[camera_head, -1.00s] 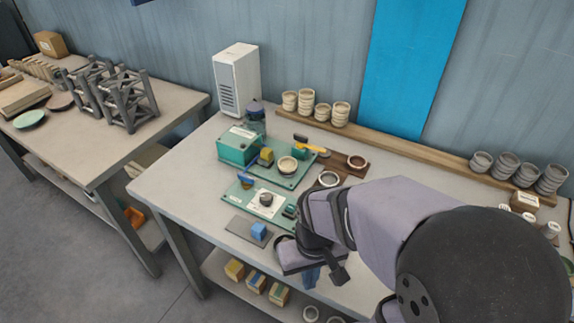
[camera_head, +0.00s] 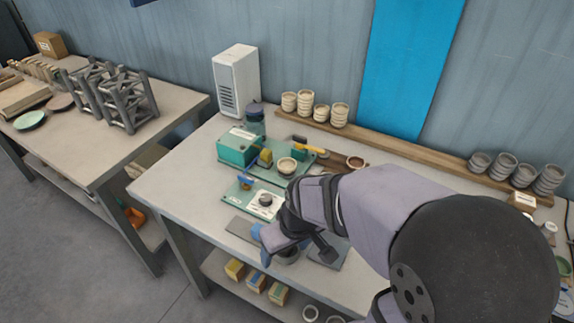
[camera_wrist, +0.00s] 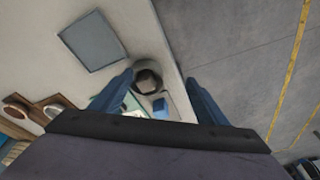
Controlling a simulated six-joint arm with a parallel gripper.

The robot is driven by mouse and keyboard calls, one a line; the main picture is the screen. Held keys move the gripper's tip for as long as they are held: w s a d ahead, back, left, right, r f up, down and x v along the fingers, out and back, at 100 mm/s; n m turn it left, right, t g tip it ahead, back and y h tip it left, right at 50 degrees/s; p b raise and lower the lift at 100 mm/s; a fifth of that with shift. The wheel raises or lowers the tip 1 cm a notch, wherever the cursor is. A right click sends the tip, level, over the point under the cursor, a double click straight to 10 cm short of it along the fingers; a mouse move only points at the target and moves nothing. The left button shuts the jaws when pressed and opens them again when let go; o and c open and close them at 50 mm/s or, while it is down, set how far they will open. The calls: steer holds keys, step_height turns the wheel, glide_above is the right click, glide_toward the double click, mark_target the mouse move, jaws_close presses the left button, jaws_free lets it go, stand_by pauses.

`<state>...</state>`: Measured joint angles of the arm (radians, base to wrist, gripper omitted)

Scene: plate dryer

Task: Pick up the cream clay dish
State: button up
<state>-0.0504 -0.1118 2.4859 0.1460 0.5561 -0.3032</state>
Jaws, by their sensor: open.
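A small cream clay dish (camera_head: 287,166) sits upright on the green board of the bench device, left of the arm in the head view. I cannot make it out in the wrist view. My gripper (camera_head: 272,243) is low over the front of the bench, nearer the front edge than the dish and apart from it. In the wrist view its two blue fingers (camera_wrist: 160,77) are spread and nothing is held. A dark grey round bowl (camera_wrist: 149,80) shows between and beyond them; it is partly visible under the gripper in the head view (camera_head: 287,257).
A blue block (camera_wrist: 160,107) lies close by the grey bowl. A flat grey pad (camera_wrist: 91,40) lies on clear bench. A green box (camera_head: 237,147) and a white tower (camera_head: 237,80) stand behind. Stacked cream cups (camera_head: 339,115) line the back shelf. The front edge is close.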

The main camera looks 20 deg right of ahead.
steer(key=w+r+t, duration=0.2)
steer(key=w+t, duration=0.1)
steer(key=w, duration=0.6)
steer(key=m+t+h+p, duration=0.2)
steer(key=m+t+p, duration=0.1)
steer(key=t, duration=0.3)
glide_toward(286, 161)
steer(key=s, duration=0.1)
steer(key=s+a+f, duration=0.1)
steer(key=s+a, duration=0.1)
steer(key=shift+s+a+f, duration=0.1)
steer(key=shift+s+f, duration=0.2)
steer(key=shift+w+d+r+m+t+h, duration=0.25)
steer(key=shift+w+d+m+t+h, duration=0.15)
steer(key=shift+w+d+m+t, duration=0.4)
steer(key=shift+s+a, duration=0.2)
steer(key=shift+w, duration=0.15)
steer(key=shift+p+x, duration=0.4)
steer(key=shift+x, duration=0.55)
steer(key=shift+w, duration=0.1)
steer(key=shift+p+x, duration=1.35)
steer(key=shift+x, duration=1.15)
steer(key=shift+d+r, duration=0.15)
steer(key=shift+d, duration=0.05)
